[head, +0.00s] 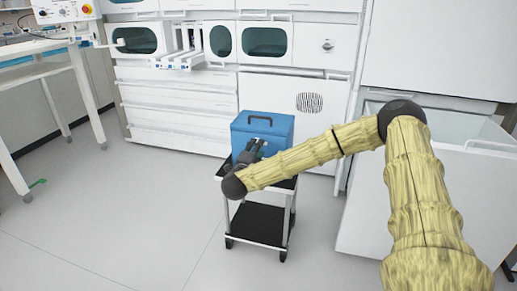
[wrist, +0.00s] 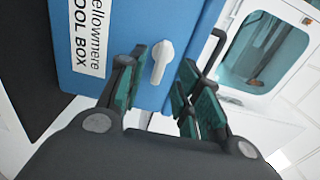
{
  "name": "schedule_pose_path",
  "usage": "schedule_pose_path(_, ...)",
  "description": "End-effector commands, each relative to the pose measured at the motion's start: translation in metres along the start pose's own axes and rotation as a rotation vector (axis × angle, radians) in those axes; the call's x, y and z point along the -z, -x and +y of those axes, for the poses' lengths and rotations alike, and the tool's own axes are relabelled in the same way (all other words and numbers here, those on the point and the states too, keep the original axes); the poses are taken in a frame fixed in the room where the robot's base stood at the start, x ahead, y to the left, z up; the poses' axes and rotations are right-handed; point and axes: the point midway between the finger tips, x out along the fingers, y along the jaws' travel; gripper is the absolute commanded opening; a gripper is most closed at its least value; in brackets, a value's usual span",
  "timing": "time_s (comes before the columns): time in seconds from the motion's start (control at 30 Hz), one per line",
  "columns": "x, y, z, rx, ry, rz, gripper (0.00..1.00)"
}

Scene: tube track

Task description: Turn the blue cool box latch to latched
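The blue cool box (head: 264,131) stands on a small trolley, its front partly hidden by my gripper and arm in the head view. In the wrist view its blue face (wrist: 120,25) shows turned on its side, with a white label (wrist: 92,32). The white latch (wrist: 160,60) is on that face near the edge, its wide end up and its narrow end down in the picture, slightly tilted. My gripper (wrist: 165,75) is open, one finger on each side of the latch. Gaps show between the latch and both fingers. The latch is hidden in the head view.
The trolley (head: 258,222) has a black lower shelf. White cabinets and drawers (head: 170,110) stand behind it, and a large white open bin (head: 400,200) is at the right. A white table (head: 40,70) is at the left. The floor left of the trolley is clear.

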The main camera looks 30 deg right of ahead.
Motion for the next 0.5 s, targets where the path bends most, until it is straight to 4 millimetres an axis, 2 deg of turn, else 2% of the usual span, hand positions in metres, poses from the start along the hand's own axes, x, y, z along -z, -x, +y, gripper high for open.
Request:
schedule_pose_path(0.2, 0.000, -0.023, 0.001, 0.001, 0.000, 0.001, 0.34)
schedule_pose_path(0.5, 0.000, -0.030, 0.000, 0.000, 0.001, -0.001, 0.34)
